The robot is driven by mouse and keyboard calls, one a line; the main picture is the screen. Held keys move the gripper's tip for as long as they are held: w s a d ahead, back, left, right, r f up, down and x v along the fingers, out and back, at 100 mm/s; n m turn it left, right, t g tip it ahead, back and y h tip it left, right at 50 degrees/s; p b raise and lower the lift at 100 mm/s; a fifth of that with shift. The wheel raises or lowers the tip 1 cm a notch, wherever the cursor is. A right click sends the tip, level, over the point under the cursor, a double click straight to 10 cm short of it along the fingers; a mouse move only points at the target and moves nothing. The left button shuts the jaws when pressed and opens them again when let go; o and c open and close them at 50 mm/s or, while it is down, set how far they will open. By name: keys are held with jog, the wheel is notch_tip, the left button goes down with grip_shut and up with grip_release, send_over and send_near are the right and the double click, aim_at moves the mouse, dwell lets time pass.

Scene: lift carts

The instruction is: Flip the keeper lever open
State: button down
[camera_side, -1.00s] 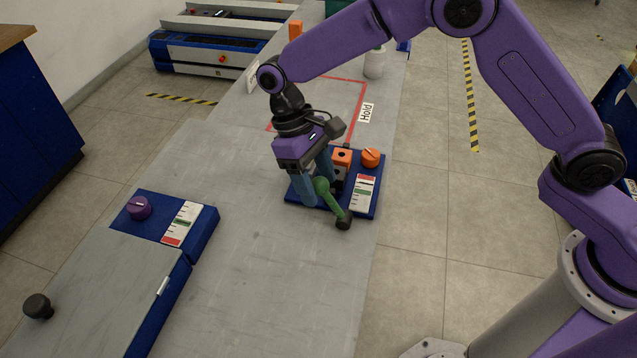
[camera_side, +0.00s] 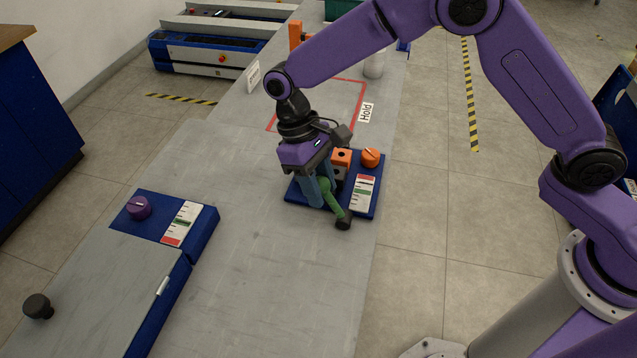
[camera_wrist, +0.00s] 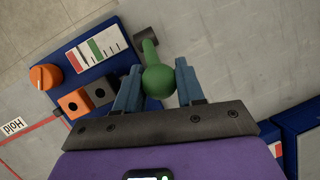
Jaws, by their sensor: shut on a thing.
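The keeper lever (camera_side: 333,199) is green, with a rounded green knob (camera_wrist: 158,82) and a dark block at its other end (camera_side: 343,220). It sits at the front of a blue base (camera_side: 366,207), slanting toward the base's near edge. My gripper (camera_side: 321,192) points down over it. In the wrist view its two blue fingers (camera_wrist: 158,88) stand on either side of the green knob, shut on it. The fingers partly hide the lever in the side view.
The base also carries an orange knob (camera_side: 370,157), an orange block (camera_side: 341,157) and a scale strip (camera_side: 363,192). A red-outlined Hold area (camera_side: 345,98) lies behind it. At left is another blue unit with a purple knob (camera_side: 138,208). The bench between is clear.

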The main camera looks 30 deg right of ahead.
jog(key=shift+s+d+r+t+y, duration=0.55)
jog(key=shift+s+d+t+y, duration=0.25)
jog(key=shift+t+y, duration=0.15)
jog(key=shift+s+d+r+t+y, duration=0.2)
jog(key=shift+s+d+t+y, duration=0.75)
jog(key=shift+d+t+y, duration=0.15)
jog(key=shift+s+d+f, duration=0.3)
jog(key=shift+s+d, duration=0.3)
jog(key=shift+s, duration=0.05)
jog(key=shift+s+d+f, duration=0.25)
jog(key=shift+s+d, duration=0.35)
jog(key=shift+s+d+f, duration=0.3)
jog(key=shift+s+d, duration=0.3)
jog(key=shift+s, duration=0.05)
jog(key=c, duration=0.8)
grip_release()
jog(key=shift+o, duration=0.2)
jog(key=shift+w, duration=0.1)
jog(key=shift+a+r, duration=0.1)
jog(key=shift+r, duration=0.05)
